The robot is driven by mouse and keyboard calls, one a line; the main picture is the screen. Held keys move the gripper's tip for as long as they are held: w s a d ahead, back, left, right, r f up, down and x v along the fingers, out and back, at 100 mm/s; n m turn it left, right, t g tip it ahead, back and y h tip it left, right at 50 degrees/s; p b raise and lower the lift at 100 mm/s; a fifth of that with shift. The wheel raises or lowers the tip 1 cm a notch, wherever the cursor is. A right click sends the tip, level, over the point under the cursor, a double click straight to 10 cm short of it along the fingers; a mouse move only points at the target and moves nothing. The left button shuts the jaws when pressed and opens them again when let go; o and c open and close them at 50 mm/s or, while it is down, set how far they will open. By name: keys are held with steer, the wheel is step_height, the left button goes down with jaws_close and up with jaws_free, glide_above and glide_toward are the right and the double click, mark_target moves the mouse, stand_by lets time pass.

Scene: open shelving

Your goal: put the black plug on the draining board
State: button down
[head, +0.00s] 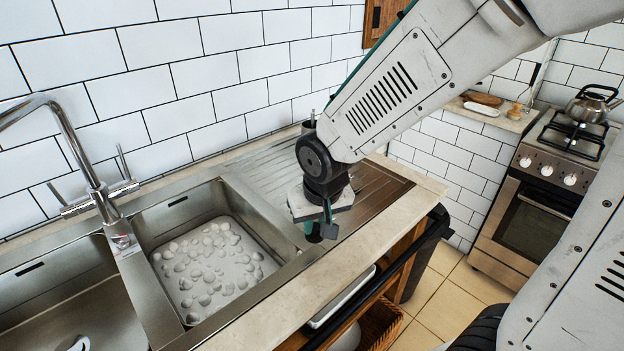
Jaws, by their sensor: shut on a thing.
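My gripper (318,229) points down in the middle of the head view, shut on a small dark thing (314,238) at its fingertips. This looks like the black plug, but it is small and partly hidden by the fingers. The draining board (378,190) is the ribbed metal surface to the right of the sink, running behind my gripper. My gripper appears over the front edge of the board, near the worktop strip. I cannot tell how high it is or whether the dark thing touches the surface. My arm hides part of the board.
A chrome tap (82,165) stands at the far left. A stove with a kettle (590,105) is at the right.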

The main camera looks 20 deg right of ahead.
steer(key=w+d, duration=0.1)
steer(key=w, duration=0.3)
steer(key=w+d+f, duration=0.1)
steer(key=w+d, duration=0.1)
steer(key=w, duration=0.3)
steer(key=w+d, duration=0.2)
steer(key=w, duration=0.3)
steer(key=shift+w+f, duration=0.15)
steer(key=shift+f, duration=0.15)
steer(key=shift+s+x, duration=0.2)
steer(key=shift+x, duration=0.65)
steer(key=shift+s+x, duration=0.15)
steer(key=shift+x, duration=0.7)
steer(key=shift+d+f, duration=0.1)
steer(key=shift+f, duration=0.1)
steer(key=c, duration=1.3)
jaws_free()
steer(key=shift+c, duration=0.2)
steer(key=v, duration=1.1)
steer(key=s+d+r, duration=0.1)
steer(key=s+r, duration=0.2)
steer(key=s, duration=0.7)
steer(key=s+d+r+g, duration=0.1)
steer(key=s+r, duration=0.1)
steer(key=s, duration=0.8)
steer(key=s+d+r+g, duration=0.1)
steer(key=s+r, duration=0.2)
steer(key=s, duration=0.7)
steer(key=shift+d+r, duration=0.2)
steer(key=shift+r, duration=0.1)
